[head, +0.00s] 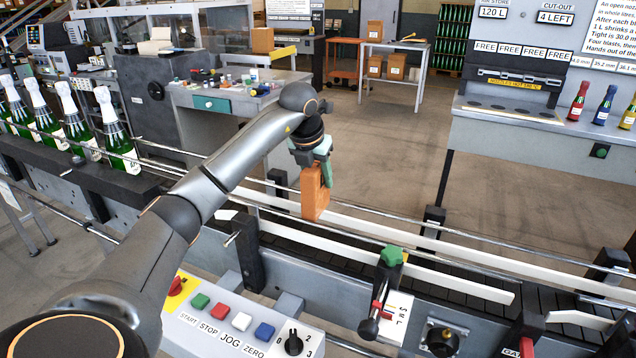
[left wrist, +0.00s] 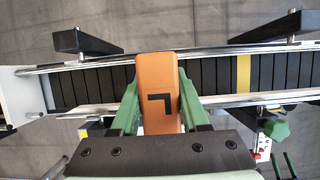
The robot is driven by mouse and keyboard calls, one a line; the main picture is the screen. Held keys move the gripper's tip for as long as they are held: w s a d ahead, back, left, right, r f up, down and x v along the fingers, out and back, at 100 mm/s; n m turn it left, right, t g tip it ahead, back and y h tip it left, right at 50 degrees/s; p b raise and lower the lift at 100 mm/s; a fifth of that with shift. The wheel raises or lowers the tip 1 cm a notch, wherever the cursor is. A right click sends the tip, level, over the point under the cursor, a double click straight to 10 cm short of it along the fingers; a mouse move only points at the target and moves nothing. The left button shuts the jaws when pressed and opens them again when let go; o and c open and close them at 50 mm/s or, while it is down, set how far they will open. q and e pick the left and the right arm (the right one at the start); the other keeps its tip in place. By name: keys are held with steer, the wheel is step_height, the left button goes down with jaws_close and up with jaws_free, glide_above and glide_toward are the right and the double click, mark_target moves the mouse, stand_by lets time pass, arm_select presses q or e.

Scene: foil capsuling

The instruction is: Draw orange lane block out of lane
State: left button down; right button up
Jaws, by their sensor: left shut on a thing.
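The orange lane block (head: 313,194) is upright in the head view, with a black L-shaped mark on its top in the left wrist view (left wrist: 160,85). My left gripper (head: 318,158) is shut on it. In the left wrist view the green fingers of my gripper (left wrist: 160,112) press on both sides of the block. The block is over the dark slatted lane (left wrist: 210,80) and overlaps both side rails in that view. I cannot tell whether its lower end is between the rails or above them. My right gripper is not in view.
Chrome guide rails (head: 484,256) and white strips (head: 450,285) run along the lane. A green knob (head: 391,256) stands at its near side, by the button panel (head: 240,322). Green foil-topped bottles (head: 118,140) stand at left. The floor beyond the lane is clear.

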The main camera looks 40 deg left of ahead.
arm_select(q)
steer(key=shift+r, duration=1.95)
